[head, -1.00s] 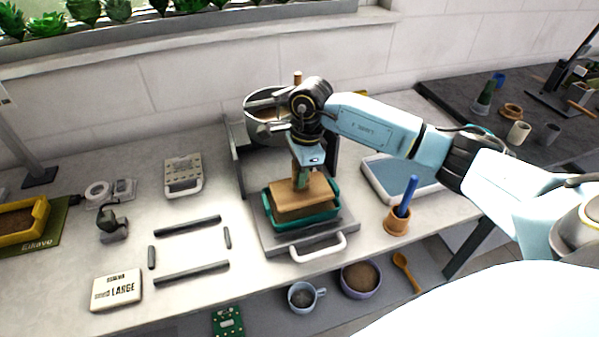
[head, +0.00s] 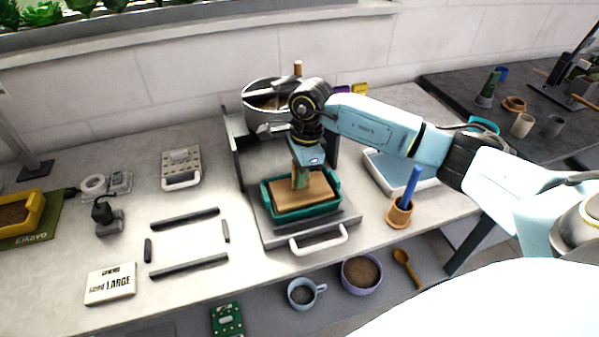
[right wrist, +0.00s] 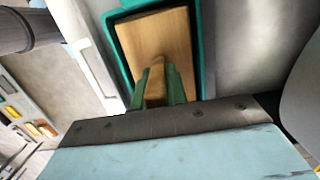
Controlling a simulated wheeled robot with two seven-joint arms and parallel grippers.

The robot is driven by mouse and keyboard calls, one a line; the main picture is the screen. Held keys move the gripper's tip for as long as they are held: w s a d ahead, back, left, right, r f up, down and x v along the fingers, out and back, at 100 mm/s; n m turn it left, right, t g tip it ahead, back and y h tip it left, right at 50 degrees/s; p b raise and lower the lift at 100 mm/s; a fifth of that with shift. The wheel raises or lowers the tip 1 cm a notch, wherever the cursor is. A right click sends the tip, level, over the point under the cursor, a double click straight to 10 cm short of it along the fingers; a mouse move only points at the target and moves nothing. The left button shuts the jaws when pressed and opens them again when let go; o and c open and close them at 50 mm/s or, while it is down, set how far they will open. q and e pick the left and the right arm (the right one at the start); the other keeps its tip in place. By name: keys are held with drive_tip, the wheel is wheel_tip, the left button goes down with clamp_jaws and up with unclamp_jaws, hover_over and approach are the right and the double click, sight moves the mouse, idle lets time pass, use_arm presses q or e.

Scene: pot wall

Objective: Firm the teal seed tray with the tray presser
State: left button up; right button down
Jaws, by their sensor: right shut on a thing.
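The teal seed tray (head: 305,212) sits on a grey stand with a white front handle, in the middle of the bench. The tray presser (head: 318,188), a wooden block with an upright handle, lies flat inside the tray's rim. It also shows in the right wrist view (right wrist: 150,38), framed by the teal rim (right wrist: 122,50). My right gripper (head: 300,177) points down and is shut on the presser's handle; its green fingers flank the handle in the right wrist view (right wrist: 157,92). The soil under the block is hidden. My left gripper is out of view.
A metal pot (head: 264,118) stands behind the stand. A terracotta pot (head: 399,212) with a blue tool and a blue-grey tray (head: 385,165) are at right. Dark bars (head: 188,266) and a seed box (head: 110,284) lie at left. A lower shelf holds a mug (head: 303,293) and bowl (head: 361,272).

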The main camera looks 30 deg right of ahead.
drive_tip(key=shift+f, duration=0.4)
drive_tip(key=shift+f+b, duration=0.25)
drive_tip(key=shift+b, duration=0.15)
idle(0.6)
drive_tip(key=shift+r, duration=0.15)
drive_tip(key=shift+r+p, duration=3.05)
drive_tip(key=shift+r, duration=1.9)
